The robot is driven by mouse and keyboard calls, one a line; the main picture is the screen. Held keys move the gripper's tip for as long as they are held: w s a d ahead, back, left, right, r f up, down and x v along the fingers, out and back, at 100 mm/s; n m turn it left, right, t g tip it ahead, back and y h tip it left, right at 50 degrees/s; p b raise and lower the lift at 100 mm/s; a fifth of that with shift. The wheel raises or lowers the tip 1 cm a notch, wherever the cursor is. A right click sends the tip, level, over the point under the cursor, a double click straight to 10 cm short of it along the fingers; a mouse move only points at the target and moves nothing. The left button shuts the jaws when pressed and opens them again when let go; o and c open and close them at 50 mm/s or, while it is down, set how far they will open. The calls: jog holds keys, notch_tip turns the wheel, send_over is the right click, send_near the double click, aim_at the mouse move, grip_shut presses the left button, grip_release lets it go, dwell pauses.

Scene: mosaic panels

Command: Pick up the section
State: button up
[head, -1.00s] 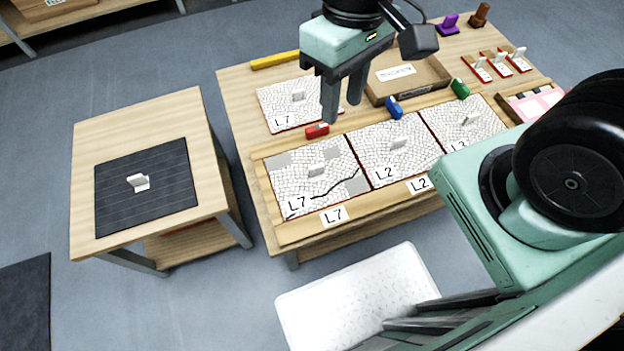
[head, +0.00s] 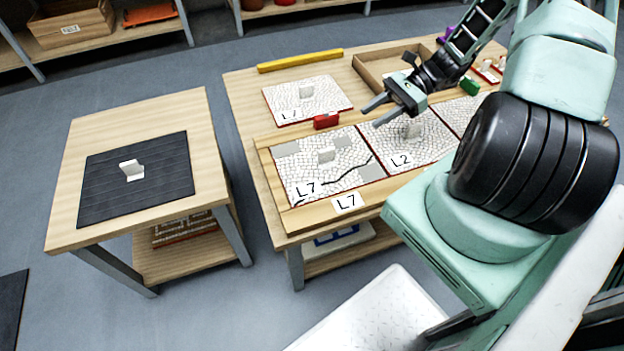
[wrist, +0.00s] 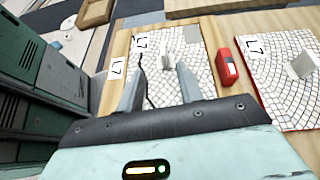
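A cracked L7 mosaic section (head: 300,180) with grey patches, a dark crack line and a pale upright handle (head: 327,156) lies in the wooden frame. A second, whole L7 section (head: 330,90) with its own handle (head: 306,91) lies behind it on the table. An L2 section (head: 430,145) lies to the right of the cracked one. My gripper (head: 371,114) is open and empty, above the frame and pointing left. In the wrist view its fingers (wrist: 160,85) point toward the cracked section (wrist: 155,45), apart from its handle (wrist: 168,62); the whole section (wrist: 285,90) is at right.
A red clip (head: 326,121) sits at the frame's back edge, a green one (head: 469,86) farther right. A yellow bar (head: 300,60) and an open wooden tray (head: 375,75) are behind. At left, a side table holds a black mat (head: 100,200) with a pale upright piece (head: 131,169).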

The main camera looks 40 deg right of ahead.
notch_tip(320, 180, down, 2)
jog(key=m+t, duration=0.1)
jog(key=b, duration=0.2)
send_near(320, 163)
jog(key=a, duration=0.1)
jog(key=w+a, duration=0.1)
jog(key=a, duration=0.1)
jog(key=shift+w+a+r, duration=0.35)
jog(key=shift+w+a, duration=0.05)
jog(key=b+x, duration=0.1)
jog(key=x, duration=0.3)
jog(key=shift+s+f, duration=0.15)
jog(key=shift+f, duration=0.1)
jog(key=shift+w+a+f, duration=0.15)
jog(key=shift+w+a, duration=0.05)
jog(key=shift+a, duration=0.35)
grip_shut()
